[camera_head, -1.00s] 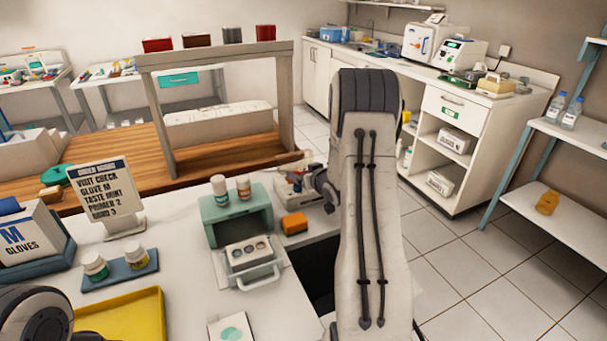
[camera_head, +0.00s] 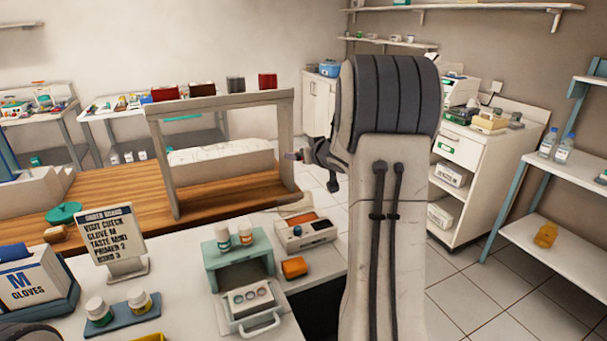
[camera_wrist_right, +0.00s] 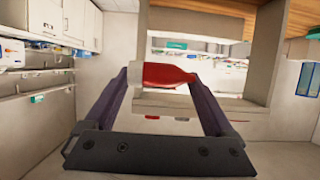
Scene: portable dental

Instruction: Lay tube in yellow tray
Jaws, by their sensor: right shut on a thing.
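My right gripper (camera_head: 302,156) is raised at the right end of the wooden frame, above the counter. In the right wrist view the gripper (camera_wrist_right: 160,80) is shut on a tube (camera_wrist_right: 165,76), which is red between the fingers and pale towards the left. In the head view only a small end of the tube (camera_head: 291,156) shows. The yellow tray (camera_head: 150,338) is a thin sliver at the bottom edge; most of it is out of view. My left gripper is not in view.
An order board (camera_head: 112,234), a glove box (camera_head: 35,283), two bottles on a blue stand (camera_head: 122,316) and a teal holder (camera_head: 238,250) stand on the white counter. A wooden frame (camera_head: 220,103) rises behind.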

